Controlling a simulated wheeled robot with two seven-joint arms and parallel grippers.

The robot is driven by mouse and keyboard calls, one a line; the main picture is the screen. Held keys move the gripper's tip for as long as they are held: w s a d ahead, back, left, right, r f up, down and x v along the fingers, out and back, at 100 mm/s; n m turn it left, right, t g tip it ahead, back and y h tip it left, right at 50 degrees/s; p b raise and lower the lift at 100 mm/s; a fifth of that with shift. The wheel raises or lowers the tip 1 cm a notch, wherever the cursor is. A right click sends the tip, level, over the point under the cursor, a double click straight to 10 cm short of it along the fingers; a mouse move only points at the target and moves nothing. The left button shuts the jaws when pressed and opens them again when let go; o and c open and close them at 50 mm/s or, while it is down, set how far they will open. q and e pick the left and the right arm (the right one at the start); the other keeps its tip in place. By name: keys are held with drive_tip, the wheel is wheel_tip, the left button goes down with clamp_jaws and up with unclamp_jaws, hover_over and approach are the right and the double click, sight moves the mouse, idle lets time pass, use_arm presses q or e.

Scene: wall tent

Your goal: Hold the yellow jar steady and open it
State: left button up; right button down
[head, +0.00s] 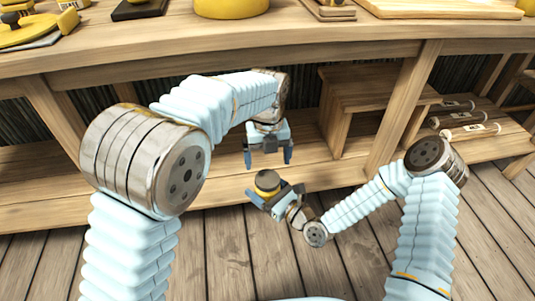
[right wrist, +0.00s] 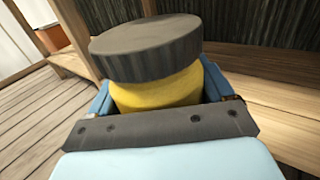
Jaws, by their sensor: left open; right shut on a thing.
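The yellow jar (head: 267,189) is held in my right gripper (head: 274,196), in front of the wooden bench and off its top. In the right wrist view the jar's yellow body (right wrist: 158,92) sits between the blue fingers, with a wide dark grey lid (right wrist: 147,46) on top. The lid (head: 267,179) is on the jar in the head view too. My left gripper (head: 268,157) is open and empty, pointing down just above the jar and apart from the lid. The jar's lower part is hidden by the right gripper.
A long wooden bench top (head: 300,48) runs across the back, holding a large yellow object (head: 231,7) and other items. Below it are a small wooden stand (head: 370,80) and a low shelf with several whitish rolls (head: 469,131). The plank floor (head: 225,260) is clear.

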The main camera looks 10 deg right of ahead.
sight(267, 178)
use_arm(q)
wheel_tip(267, 178, down, 7)
drive_tip(key=shift+f, duration=0.1)
idle(0.3)
